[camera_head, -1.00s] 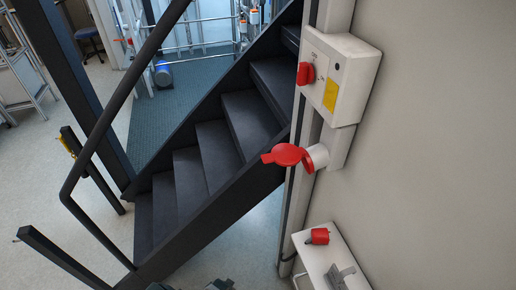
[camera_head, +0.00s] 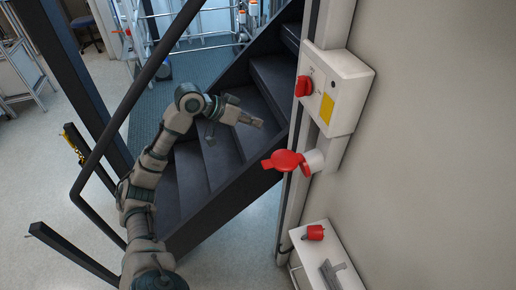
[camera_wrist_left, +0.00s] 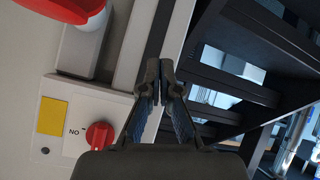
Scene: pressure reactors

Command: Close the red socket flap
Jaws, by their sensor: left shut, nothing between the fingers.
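The red socket flap (camera_head: 284,160) stands open, sticking out to the left of the white socket (camera_head: 313,161) below the switch box. In the left wrist view the red flap (camera_wrist_left: 58,8) shows in part at the top left, cut off by the frame edge. My left gripper (camera_head: 258,123) is up and left of the flap, in front of the stairs, apart from it. In the left wrist view its fingers (camera_wrist_left: 160,70) are together with nothing between them. My right gripper is not in view.
The white switch box (camera_head: 352,75) with a red knob (camera_head: 303,86) and yellow label is on the wall above the socket. A white shelf (camera_head: 312,240) below holds a red plug (camera_head: 315,232) and a grey item (camera_head: 333,273). Dark stairs (camera_head: 195,170) with a handrail fill the left.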

